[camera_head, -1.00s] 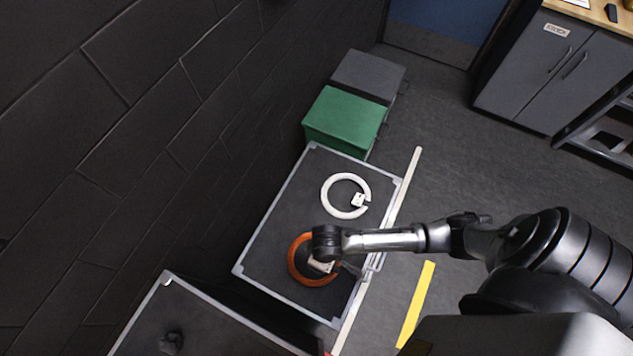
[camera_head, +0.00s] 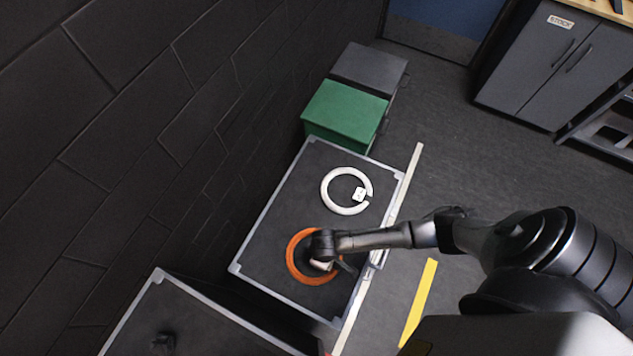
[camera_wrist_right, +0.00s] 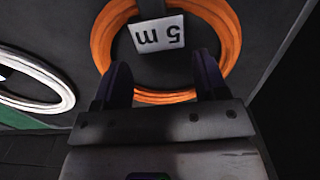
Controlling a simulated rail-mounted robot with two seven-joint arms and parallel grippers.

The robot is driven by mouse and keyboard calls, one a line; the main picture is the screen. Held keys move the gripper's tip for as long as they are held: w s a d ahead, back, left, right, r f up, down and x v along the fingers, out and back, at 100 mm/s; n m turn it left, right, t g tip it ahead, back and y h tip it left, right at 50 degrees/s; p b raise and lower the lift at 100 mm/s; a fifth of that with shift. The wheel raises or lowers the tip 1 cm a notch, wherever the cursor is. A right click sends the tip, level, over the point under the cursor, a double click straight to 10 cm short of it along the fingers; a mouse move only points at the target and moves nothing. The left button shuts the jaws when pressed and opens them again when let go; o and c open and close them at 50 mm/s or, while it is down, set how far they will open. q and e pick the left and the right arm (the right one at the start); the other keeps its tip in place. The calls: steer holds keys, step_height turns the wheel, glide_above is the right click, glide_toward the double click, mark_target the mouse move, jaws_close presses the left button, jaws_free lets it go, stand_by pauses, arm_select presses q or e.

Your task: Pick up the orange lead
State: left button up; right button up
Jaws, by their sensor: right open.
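The orange lead (camera_head: 296,262) is a coiled ring lying on the black case top. In the right wrist view the orange lead (camera_wrist_right: 232,40) carries a white tag (camera_wrist_right: 158,35) marked "5 m". My right gripper (camera_head: 322,266) is over the near part of the ring in the head view. In the right wrist view my right gripper (camera_wrist_right: 160,84) is open, its two fingers apart with the near part of the coil showing between them. I cannot tell whether the fingers touch the coil. My left gripper is not in view.
A white coiled lead (camera_head: 326,190) with a white tag lies on the same case top (camera_head: 290,200), beyond the orange one. A green box (camera_head: 345,112) and a grey box (camera_head: 368,68) stand behind. Another dark case (camera_head: 200,325) is at the lower left.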

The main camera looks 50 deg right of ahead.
steer(key=shift+f+b, duration=0.5)
steer(key=shift+f, duration=1.9)
steer(key=c, duration=0.8)
steer(key=shift+c, duration=0.6)
steer(key=shift+r, duration=0.15)
